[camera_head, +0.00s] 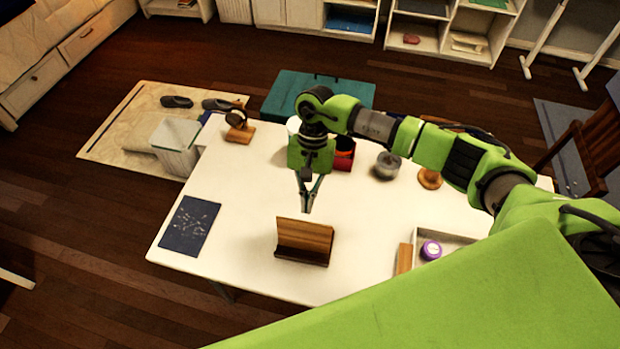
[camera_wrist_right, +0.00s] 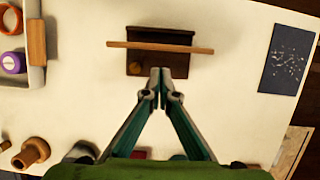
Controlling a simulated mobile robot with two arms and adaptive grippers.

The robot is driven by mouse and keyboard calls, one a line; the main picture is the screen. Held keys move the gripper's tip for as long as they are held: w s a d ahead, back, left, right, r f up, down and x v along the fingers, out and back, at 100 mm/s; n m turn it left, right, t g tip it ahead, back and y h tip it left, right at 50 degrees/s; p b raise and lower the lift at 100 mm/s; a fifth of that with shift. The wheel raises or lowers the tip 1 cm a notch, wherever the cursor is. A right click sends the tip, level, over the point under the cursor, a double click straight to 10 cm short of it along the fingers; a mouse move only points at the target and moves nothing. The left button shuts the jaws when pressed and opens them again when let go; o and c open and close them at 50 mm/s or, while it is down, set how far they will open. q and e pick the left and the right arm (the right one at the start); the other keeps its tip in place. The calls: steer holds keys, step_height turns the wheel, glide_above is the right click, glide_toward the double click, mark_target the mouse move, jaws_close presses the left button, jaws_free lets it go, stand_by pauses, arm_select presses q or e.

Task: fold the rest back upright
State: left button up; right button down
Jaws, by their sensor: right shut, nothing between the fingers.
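The rest (camera_head: 304,238) is a wooden stand with a brown panel and a darker base, near the front middle of the white table. Its panel stands up, roughly upright; in the right wrist view the panel (camera_wrist_right: 185,47) shows nearly edge-on as a thin bar across the dark base (camera_wrist_right: 180,62). My right gripper (camera_head: 306,209) points down just behind the panel, on its far side. In the right wrist view its fingertips (camera_wrist_right: 161,73) are together over the base's edge, empty, with a visible gap to the panel. My left gripper is not in view.
A dark blue speckled booklet (camera_head: 190,226) lies left of the rest. A tray (camera_head: 455,239) with a purple round item (camera_head: 431,250) and a wooden block (camera_head: 404,258) are to the right. A headphone stand (camera_head: 239,132), red box (camera_head: 341,160) and grey pot (camera_head: 386,165) stand farther back.

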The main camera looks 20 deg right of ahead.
mark_target(304, 222)
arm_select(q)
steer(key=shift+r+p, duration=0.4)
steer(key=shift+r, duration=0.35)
arm_select(e)
steer(key=shift+s+a+r, duration=0.1)
steer(key=shift+s+a, duration=0.35)
steer(key=shift+s, duration=0.4)
steer(key=s+b, duration=0.1)
steer(key=b, duration=0.2)
steer(key=shift+s+a+b, duration=0.15)
steer(key=shift+a+b, duration=0.15)
steer(key=shift+a, duration=0.1)
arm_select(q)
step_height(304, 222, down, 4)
arm_select(e)
steer(key=shift+s+a+r, duration=0.15)
steer(key=shift+s+r, duration=0.1)
steer(key=shift+s, duration=0.05)
arm_select(q)
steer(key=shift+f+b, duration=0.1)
steer(key=shift+b, duration=0.2)
